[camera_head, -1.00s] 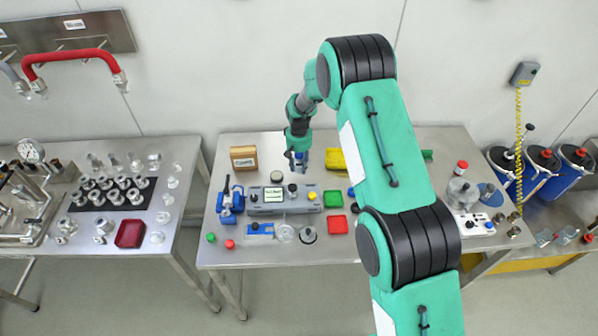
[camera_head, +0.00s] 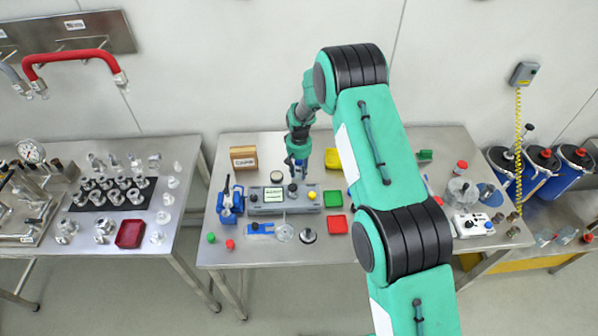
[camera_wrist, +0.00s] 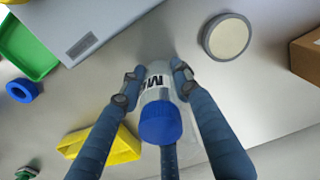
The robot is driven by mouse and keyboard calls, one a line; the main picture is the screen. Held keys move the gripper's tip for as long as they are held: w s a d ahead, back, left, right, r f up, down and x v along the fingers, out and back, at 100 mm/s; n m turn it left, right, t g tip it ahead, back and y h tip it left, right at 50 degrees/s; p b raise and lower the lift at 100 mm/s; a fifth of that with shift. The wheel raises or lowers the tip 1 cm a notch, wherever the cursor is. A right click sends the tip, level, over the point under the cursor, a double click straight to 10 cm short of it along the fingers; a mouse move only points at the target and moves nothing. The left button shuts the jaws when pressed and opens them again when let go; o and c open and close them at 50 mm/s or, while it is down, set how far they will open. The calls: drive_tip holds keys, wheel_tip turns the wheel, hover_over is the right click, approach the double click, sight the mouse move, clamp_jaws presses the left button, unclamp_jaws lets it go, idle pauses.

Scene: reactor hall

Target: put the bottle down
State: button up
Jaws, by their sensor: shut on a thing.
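The bottle (camera_wrist: 157,78) is clear with a white label bearing dark letters and a blue cap (camera_wrist: 160,122). In the wrist view it sits between the two blue fingers of my gripper (camera_wrist: 155,75), which is shut on it. In the head view my gripper (camera_head: 297,165) points down over the back of the middle table (camera_head: 230,145), just behind the grey instrument. The bottle is hard to make out there. I cannot tell whether its base touches the table.
Near my gripper are the grey instrument (camera_head: 265,209), a pale round disc (camera_head: 277,176), a brown box (camera_head: 243,158), a yellow piece (camera_head: 333,158) and a green tray (camera_head: 333,198). Bare tabletop shows between the disc and the yellow piece (camera_wrist: 100,145).

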drive_tip(key=shift+f, duration=0.15)
drive_tip(key=o, duration=0.9)
drive_tip(key=shift+o, duration=0.2)
drive_tip(key=shift+r+b, duration=0.45)
drive_tip(key=shift+r, duration=5.7)
